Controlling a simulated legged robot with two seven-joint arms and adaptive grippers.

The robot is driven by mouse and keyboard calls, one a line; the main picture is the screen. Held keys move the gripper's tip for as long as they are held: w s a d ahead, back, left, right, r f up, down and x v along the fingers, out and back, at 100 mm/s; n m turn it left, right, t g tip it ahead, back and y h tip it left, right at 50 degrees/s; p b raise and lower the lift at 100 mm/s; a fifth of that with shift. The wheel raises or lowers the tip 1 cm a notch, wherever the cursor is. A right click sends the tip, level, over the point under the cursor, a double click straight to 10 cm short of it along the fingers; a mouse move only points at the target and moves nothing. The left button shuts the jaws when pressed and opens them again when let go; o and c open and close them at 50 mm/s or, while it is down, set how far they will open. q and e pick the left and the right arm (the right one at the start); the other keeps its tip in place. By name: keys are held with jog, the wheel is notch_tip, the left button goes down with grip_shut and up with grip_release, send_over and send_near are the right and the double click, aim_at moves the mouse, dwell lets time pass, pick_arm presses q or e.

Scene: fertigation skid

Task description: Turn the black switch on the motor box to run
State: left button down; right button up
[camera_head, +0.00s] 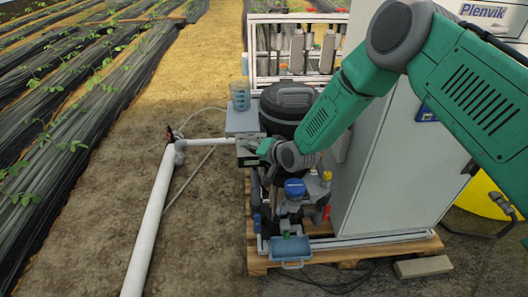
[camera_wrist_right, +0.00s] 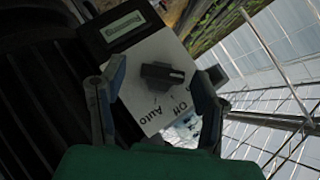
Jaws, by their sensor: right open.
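The black switch (camera_wrist_right: 162,75) sits on that plate. The labels "Off" and "Auto" are readable below it; a run label is not readable, and I cannot tell which label the switch points to. My right gripper (camera_wrist_right: 163,72) is open, with one finger on each side of the switch; I cannot tell whether they touch it. In the head view the gripper (camera_head: 262,149) is at the box (camera_head: 247,158), partly covering it. My left gripper is not in view.
A black lidded tank (camera_head: 287,103) stands behind the gripper, with a measuring jug (camera_head: 240,95) beside it. A tall grey cabinet (camera_head: 385,165) stands close on the right. A white pipe (camera_head: 150,225) and open soil lie to the left.

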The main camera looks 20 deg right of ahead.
jog(key=v, duration=1)
jog(key=shift+s+d, duration=0.15)
jog(key=shift+s, duration=0.2)
jog(key=s+f+n+g+h, duration=0.1)
jog(key=s+f+n+g, duration=0.15)
jog(key=s+f, duration=0.55)
jog(key=s+f+n+g, duration=0.2)
jog(key=s+f+g, duration=0.25)
jog(key=s, duration=0.65)
jog(key=s+d+f+n+g+h, duration=0.1)
jog(key=s+d, duration=0.1)
jog(key=s, duration=0.7)
jog(key=s+d+f+n+g+h, duration=0.1)
jog(key=s+d+f+n+g, duration=0.1)
jog(key=s, duration=0.7)
jog(key=shift+s+d+g+h, duration=0.25)
jog(key=shift+d+g+h, duration=0.05)
jog(key=shift+d+h, duration=0.1)
